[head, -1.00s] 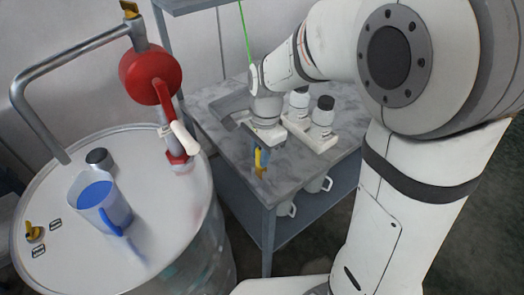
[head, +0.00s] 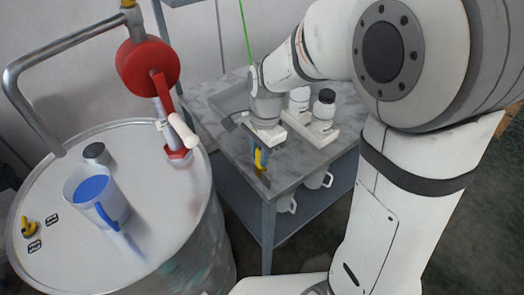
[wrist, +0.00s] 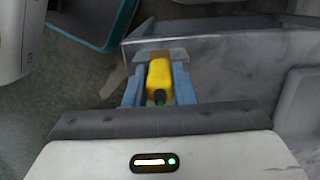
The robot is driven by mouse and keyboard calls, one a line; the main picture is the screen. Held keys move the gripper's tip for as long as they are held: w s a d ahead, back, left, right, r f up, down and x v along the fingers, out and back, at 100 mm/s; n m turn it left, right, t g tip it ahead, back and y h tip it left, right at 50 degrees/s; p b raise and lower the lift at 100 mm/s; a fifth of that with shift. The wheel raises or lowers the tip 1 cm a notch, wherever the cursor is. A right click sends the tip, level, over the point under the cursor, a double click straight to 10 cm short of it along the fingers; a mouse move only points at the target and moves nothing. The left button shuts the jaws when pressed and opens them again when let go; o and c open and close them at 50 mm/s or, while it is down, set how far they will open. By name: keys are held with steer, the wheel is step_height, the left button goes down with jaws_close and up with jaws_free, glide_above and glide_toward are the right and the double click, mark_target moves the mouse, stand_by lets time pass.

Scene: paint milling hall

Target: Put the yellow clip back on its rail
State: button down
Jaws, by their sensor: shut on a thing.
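The yellow clip (head: 259,159) hangs upright below my wrist at the front edge of the marble-topped cart. My gripper (head: 261,163) is shut on it. In the wrist view the yellow clip (wrist: 159,78) sits between the two blue-grey fingers of my gripper (wrist: 160,72), with a dark round end toward the camera. Its far end and any contact with the cart are hard to make out. I cannot pick out the rail with certainty.
White mugs (head: 318,180) show under the top. At left a drum (head: 150,250) bears a blue-filled jug (head: 98,198) and a red pump (head: 148,68). A green line (head: 243,30) rises behind my wrist.

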steer(key=shift+f, duration=0.4)
steer(key=c, duration=1.1)
jaws_free()
steer(key=shift+r, duration=0.15)
steer(key=r, duration=0.7)
steer(key=shift+w+d+r, duration=0.25)
steer(key=shift+d+r, duration=0.05)
steer(key=shift+d, duration=0.05)
steer(key=shift+s+d, duration=0.1)
steer(key=s+d+n+t, duration=0.1)
steer(key=s+d+n, duration=0.4)
steer(key=s+d, duration=0.1)
steer(key=s+d+n+t+h, duration=0.1)
steer(key=s+d+n+t, duration=0.1)
steer(key=s+d+n, duration=0.4)
steer(key=shift+s+r, duration=0.15)
steer(key=shift+s, duration=0.1)
